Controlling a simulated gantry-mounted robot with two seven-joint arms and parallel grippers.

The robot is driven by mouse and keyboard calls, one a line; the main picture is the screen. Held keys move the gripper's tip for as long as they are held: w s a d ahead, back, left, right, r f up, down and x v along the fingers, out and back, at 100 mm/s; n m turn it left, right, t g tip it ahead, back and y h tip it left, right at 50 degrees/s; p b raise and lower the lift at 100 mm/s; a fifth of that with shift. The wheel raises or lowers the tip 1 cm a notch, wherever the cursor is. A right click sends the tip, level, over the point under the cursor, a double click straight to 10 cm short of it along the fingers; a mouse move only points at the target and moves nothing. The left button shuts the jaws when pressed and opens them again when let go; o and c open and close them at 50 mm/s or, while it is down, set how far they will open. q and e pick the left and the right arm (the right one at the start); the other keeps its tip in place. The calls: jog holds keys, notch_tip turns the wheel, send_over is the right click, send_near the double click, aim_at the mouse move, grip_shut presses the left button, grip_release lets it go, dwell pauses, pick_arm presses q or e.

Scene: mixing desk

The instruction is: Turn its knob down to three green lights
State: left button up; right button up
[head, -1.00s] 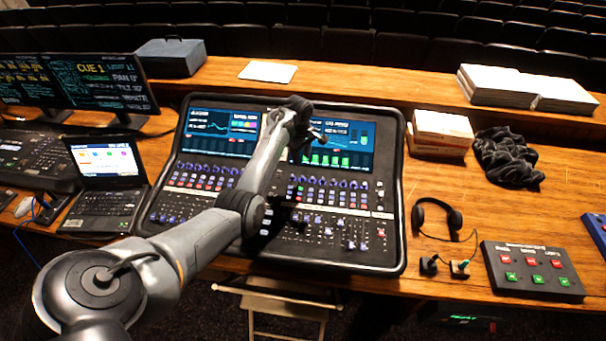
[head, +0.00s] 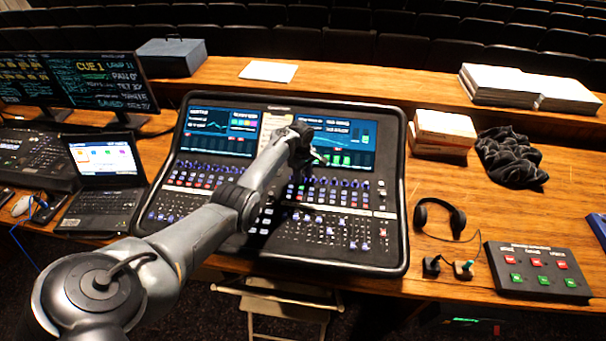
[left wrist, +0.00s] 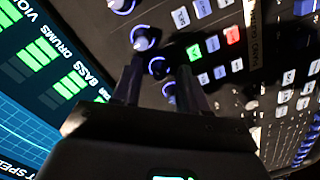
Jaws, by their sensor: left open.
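The mixing desk (head: 330,245) has a row of small blue-ringed knobs (head: 345,183) below its screens. My left gripper (head: 302,178) is over this row, its fingers small and dark in the head view. In the left wrist view my left gripper (left wrist: 161,70) is open, its two dark fingertips on either side of one blue-ringed knob (left wrist: 159,67); I cannot tell whether they touch it. Another blue-ringed knob (left wrist: 143,38) is just beyond. The screen (left wrist: 40,75) shows stacked green lights beside DRUMS and BASS; my gripper hides part of them. My right gripper is out of view.
White, green and red buttons (left wrist: 213,45) lie close beside the knobs. A laptop (head: 105,180) stands left of the desk. Headphones (head: 440,218) and a button box (head: 537,270) lie to the right. White boxes (head: 443,132) stand behind the headphones.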

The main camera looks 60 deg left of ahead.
pick_arm(q)
jog(key=shift+c, duration=0.4)
grip_shut()
jog(key=shift+r+n+p, duration=0.15)
jog(key=shift+n+p, duration=0.45)
jog(key=shift+p, duration=0.2)
jog(key=shift+n+p, duration=1)
jog(key=shift+n, duration=0.3)
jog(key=shift+n+p, duration=0.35)
jog(key=shift+n, duration=0.75)
